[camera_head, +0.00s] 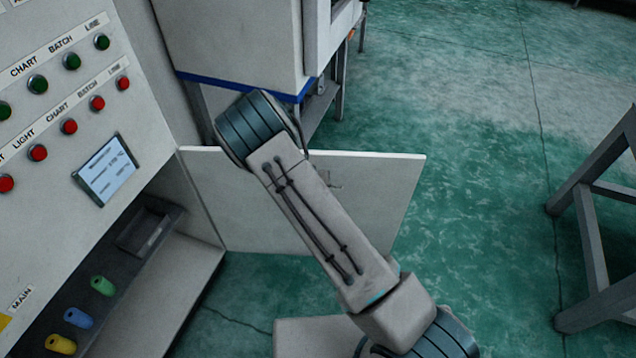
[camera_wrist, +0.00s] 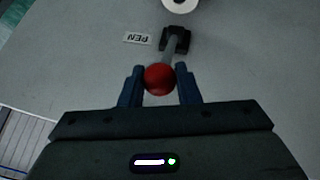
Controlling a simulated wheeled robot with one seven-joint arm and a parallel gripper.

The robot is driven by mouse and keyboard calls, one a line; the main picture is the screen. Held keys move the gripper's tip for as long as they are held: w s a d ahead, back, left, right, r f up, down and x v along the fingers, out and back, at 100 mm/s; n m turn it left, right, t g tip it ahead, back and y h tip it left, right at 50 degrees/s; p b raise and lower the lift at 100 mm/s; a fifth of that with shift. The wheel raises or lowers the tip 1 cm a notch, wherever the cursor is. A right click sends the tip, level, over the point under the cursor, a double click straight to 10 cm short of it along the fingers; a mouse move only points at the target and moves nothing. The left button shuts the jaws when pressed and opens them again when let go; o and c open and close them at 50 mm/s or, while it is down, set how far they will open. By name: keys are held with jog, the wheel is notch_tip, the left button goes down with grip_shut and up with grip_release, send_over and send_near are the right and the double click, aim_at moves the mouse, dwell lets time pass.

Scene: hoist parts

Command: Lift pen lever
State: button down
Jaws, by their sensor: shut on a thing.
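The pen lever shows in the wrist view as a red ball knob (camera_wrist: 159,79) on a short grey stem, which rises from a dark base (camera_wrist: 176,38) on a grey panel. A white label reading PEN (camera_wrist: 137,39) is beside the base and appears upside down. My gripper (camera_wrist: 160,84) has one blue finger on each side of the red knob and is shut on it. The lever and my gripper are not visible in the head view, where my arm crosses the middle.
A control panel (camera_head: 62,95) with green and red buttons and a small screen (camera_head: 105,170) stands at the left. An open cabinet door (camera_head: 370,190) lies behind my arm. A grey metal frame (camera_head: 590,220) stands at the right. Green floor (camera_head: 480,150) between is clear.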

jog(key=shift+w+a+r, duration=0.25)
jog(key=shift+r, duration=0.05)
jog(key=c, duration=1.2)
grip_release()
jog(key=shift+o, duration=0.4)
jog(key=shift+s+a, duration=0.1)
jog(key=shift+s, duration=0.1)
jog(key=shift+d+f, duration=0.15)
jog(key=shift+d, duration=0.05)
jog(key=p+v, duration=0.2)
jog(key=v, duration=1.2)
